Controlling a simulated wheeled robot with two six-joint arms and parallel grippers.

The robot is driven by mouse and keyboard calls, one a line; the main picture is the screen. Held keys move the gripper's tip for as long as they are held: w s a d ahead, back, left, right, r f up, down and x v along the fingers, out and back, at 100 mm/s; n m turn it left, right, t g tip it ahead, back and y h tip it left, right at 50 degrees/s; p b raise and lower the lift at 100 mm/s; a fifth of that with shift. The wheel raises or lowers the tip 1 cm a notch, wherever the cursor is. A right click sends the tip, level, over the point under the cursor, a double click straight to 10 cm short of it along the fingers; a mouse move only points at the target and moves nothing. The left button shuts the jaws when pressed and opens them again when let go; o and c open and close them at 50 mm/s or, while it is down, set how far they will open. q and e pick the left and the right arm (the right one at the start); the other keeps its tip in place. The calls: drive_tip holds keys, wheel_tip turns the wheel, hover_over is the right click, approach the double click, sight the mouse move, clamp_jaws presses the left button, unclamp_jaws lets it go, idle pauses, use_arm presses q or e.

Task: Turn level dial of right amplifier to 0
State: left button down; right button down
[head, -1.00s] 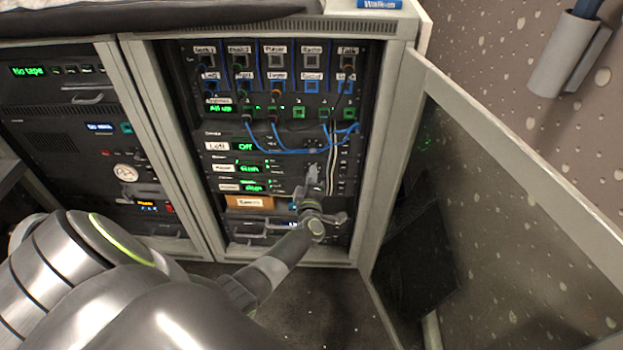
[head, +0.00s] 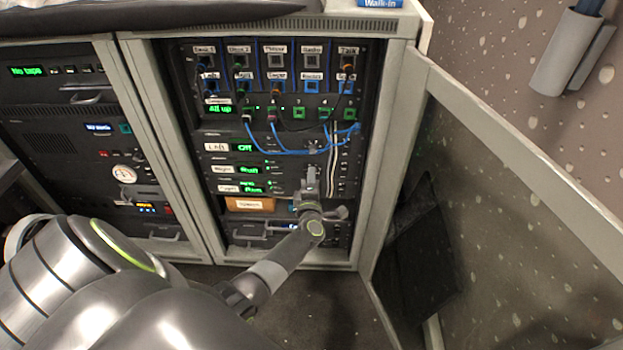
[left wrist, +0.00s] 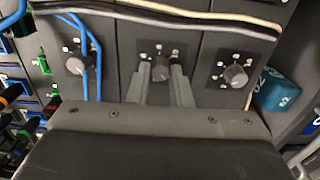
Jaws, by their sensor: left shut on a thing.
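The open rack holds three stacked amplifiers with green displays: the left amplifier (head: 217,147) reads "Off", and the right amplifier (head: 223,169) below it seems to read "Run". My left gripper (head: 311,178) reaches the dial side of these units. In the left wrist view, its two fingers stand on either side of the middle grey level dial (left wrist: 160,70) and are shut on it. This dial appears to belong to the right amplifier. Its pointer and scale are too small to read. Similar dials flank it on the left (left wrist: 75,66) and right (left wrist: 236,75). My right gripper is out of view.
Blue cables (head: 285,151) loop from the patch panel above, and pale cables (head: 333,160) hang beside the dials. The rack door (head: 520,150) stands open at right. A second rack (head: 75,140) is at left. A brown box (head: 250,204) sits below the amplifiers.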

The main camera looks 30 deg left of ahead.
use_arm(q)
drive_tip(key=c, duration=1.3)
unclamp_jaws()
drive_tip(key=p+v, duration=0.2)
drive_tip(key=v, duration=1.5)
drive_tip(key=shift+s+d, duration=0.15)
drive_tip(key=shift+d, duration=0.1)
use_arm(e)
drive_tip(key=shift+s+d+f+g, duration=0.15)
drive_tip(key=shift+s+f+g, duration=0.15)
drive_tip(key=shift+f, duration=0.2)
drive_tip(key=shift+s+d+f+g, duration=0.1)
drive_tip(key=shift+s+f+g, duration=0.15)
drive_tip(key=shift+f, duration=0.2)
use_arm(q)
drive_tip(key=shift+f, duration=0.1)
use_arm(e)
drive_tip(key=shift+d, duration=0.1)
